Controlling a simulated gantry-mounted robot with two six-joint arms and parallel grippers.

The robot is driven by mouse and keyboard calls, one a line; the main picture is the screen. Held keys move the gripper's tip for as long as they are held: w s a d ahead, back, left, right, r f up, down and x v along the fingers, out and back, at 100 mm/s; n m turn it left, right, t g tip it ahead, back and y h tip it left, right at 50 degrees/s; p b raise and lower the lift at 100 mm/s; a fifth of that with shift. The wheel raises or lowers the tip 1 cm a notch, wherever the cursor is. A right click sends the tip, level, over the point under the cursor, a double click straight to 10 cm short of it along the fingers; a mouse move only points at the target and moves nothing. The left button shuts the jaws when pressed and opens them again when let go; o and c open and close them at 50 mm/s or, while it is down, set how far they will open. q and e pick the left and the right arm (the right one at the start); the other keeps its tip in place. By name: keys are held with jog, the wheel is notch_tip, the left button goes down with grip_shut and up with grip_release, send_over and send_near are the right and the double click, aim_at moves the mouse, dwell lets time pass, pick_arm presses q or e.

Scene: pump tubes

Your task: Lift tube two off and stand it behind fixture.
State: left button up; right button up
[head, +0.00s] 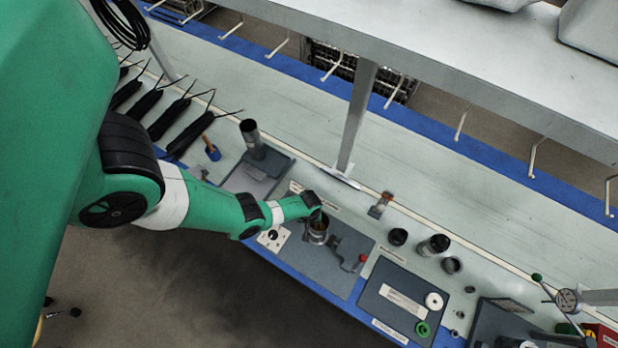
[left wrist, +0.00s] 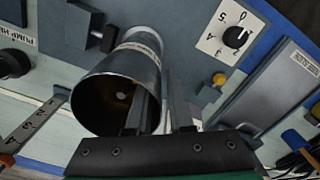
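A metal tube (head: 318,232) stands upright in the clamp fixture (head: 348,250) on a grey plate, below my left gripper (head: 313,207). In the left wrist view this tube (left wrist: 92,105) shows its open mouth towards me, with a pale label around its lower part. My left gripper (left wrist: 168,112) has one finger inside the mouth and the other outside the wall. A narrow gap shows between the fingers, with the wall in it; I see no clear squeeze on it. I cannot read which tube number this is. My right gripper is not in view.
Several short dark cylinders, one a black one (head: 397,237), stand to the right. A small stand (head: 380,205) and a shelf post (head: 355,120) rise behind the fixture. Bench surface between them is bare.

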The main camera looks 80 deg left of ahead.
pick_arm(q)
grip_shut()
dwell(1.2)
jog(key=shift+r, duration=0.1)
dwell(2.0)
jog(key=shift+r+p, duration=0.35)
jog(key=shift+p, duration=0.1)
jog(key=shift+r, duration=0.2)
jog(key=shift+o, duration=1.5)
grip_release()
